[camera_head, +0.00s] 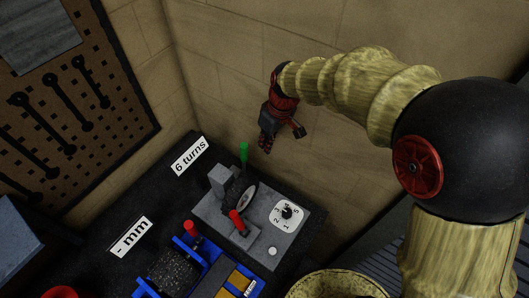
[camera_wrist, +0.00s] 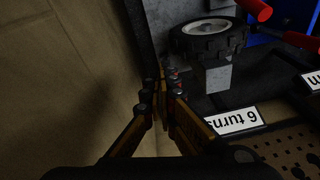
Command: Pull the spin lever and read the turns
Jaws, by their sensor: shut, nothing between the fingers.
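The grey spin rig (camera_head: 257,243) stands on the dark bench and carries a black-tyred wheel (camera_head: 240,197). A green-handled lever (camera_head: 244,152) rises behind the wheel, and a red-handled lever (camera_head: 237,220) sits in front of it. Nothing in view marks which is the spin lever. A white dial (camera_head: 285,215) with numbers and a dark pointer is on the rig's right. A sign (camera_head: 189,156) reads "6 turns". My gripper (camera_head: 266,147) is shut and empty, above and to the right of the green handle, apart from it. The wrist view shows the wheel (camera_wrist: 209,39) beside my fingers.
A blue-framed device (camera_head: 207,274) with another red handle (camera_head: 191,229) stands in front of the rig. A second sign (camera_head: 131,236) reads "- mm". A brick wall (camera_head: 235,60) is close behind my gripper. A pegboard (camera_head: 70,90) with tools hangs at the left.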

